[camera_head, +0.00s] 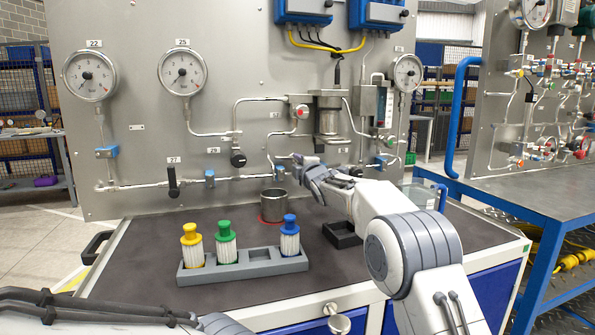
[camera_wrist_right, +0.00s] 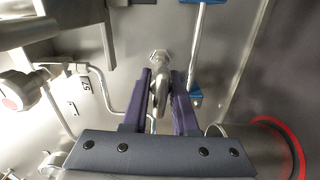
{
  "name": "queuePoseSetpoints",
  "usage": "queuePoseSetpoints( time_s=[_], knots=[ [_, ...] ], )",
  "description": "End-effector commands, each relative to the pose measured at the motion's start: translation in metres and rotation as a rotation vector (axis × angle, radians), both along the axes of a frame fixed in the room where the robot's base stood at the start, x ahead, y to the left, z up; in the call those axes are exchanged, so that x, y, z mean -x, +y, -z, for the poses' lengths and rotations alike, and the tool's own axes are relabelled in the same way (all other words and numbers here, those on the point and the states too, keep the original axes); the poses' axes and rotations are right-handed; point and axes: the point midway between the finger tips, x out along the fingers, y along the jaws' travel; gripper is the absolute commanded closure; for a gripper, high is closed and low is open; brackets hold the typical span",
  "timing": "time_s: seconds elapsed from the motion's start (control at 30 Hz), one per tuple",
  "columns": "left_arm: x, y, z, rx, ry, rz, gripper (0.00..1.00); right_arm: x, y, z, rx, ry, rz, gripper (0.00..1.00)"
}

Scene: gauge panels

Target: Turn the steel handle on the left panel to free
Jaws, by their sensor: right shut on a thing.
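The left panel (camera_head: 235,60) is a grey metal board with gauges, pipes and valves. My right gripper (camera_head: 300,168) reaches its lower middle, at the pipe run. In the right wrist view the gripper (camera_wrist_right: 161,88) has its two dark fingers on either side of a steel handle (camera_wrist_right: 160,90), shut on it. The handle's stem goes into a nut on the panel. In the head view the gripper hides the handle, so its angle is hard to tell there. My left gripper is out of view.
A steel cup (camera_head: 273,206) on a red ring stands close to the right gripper. A grey rack (camera_head: 245,268) with yellow, green and blue-capped filters stands in front. A black tray (camera_head: 342,233) lies under my right arm. The dark worktop's left side (camera_head: 145,250) is clear.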

Motion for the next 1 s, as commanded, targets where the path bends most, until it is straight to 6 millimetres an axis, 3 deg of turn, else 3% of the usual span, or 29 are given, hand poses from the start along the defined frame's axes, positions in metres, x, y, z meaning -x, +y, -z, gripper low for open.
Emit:
queuePoseSetpoints(
  time_s=[0.7, 0.73, 0.77, 1.0],
  knots=[
    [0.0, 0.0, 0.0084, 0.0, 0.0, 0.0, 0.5, 0.0003, 0.0019, 0.0015, 0.075, -0.022, -0.003, 1.0],
    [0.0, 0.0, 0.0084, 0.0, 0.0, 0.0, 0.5, 0.0003, 0.0019, 0.0015, 0.075, -0.022, -0.003, 0.69],
    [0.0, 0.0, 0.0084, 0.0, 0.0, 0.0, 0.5, 0.0004, 0.0019, 0.0015, 0.074, -0.022, -0.003, 0.58],
    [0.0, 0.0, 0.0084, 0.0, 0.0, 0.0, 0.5, 0.0001, 0.0004, 0.0012, 0.073, -0.023, -0.001, 0.55]
  ],
)
